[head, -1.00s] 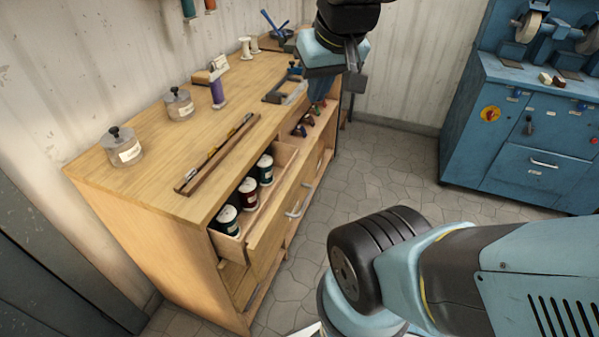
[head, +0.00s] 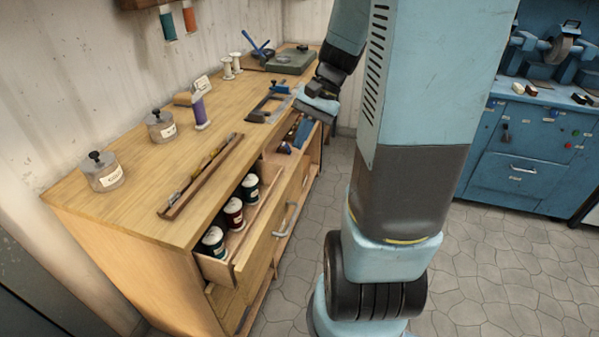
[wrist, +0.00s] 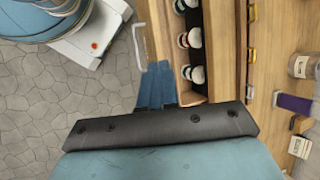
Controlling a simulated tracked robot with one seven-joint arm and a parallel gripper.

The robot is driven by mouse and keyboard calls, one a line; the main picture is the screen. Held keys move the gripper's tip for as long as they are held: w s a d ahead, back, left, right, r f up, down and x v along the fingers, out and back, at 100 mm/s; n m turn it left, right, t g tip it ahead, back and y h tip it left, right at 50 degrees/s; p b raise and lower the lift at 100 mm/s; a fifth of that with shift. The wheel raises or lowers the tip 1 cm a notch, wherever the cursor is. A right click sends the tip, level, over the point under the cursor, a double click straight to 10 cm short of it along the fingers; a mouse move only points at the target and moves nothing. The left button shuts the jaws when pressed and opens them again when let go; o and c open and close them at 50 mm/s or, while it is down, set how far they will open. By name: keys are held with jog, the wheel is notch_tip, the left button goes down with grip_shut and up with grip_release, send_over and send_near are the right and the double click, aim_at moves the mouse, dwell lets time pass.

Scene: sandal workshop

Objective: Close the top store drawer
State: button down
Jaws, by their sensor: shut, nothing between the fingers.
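My gripper (head: 302,133) is shut and empty, fingers pointing down, beyond the drawer's far end in the head view. In the wrist view my blue fingers (wrist: 156,86) overlap the drawer front (wrist: 160,25), with the handle (wrist: 139,46) just left of them. I cannot tell whether they touch it.
The cabinet top (head: 130,200) carries glass jars (head: 102,171), a wooden tray of tools (head: 200,178), a purple spool (head: 200,112) and a clamp-like tool (head: 268,103). A blue machine bench (head: 520,160) stands at the right. The tiled floor (head: 490,260) between is clear.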

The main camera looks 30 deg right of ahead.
jog(key=w+d+f+m+t+y, duration=0.1)
jog(key=d+f+m+t+y, duration=0.3)
jog(key=d+f+m+t, duration=0.55)
jog(key=w+d+f+m+t+y, duration=0.3)
jog(key=d+f+m, duration=0.7)
jog(key=f, duration=0.8)
jog(key=x, duration=1.2)
jog(key=shift+w+a+r+t, duration=0.15)
jog(key=shift+a+r+t, duration=0.1)
jog(key=shift+r+t, duration=0.2)
jog(key=shift+n, duration=0.25)
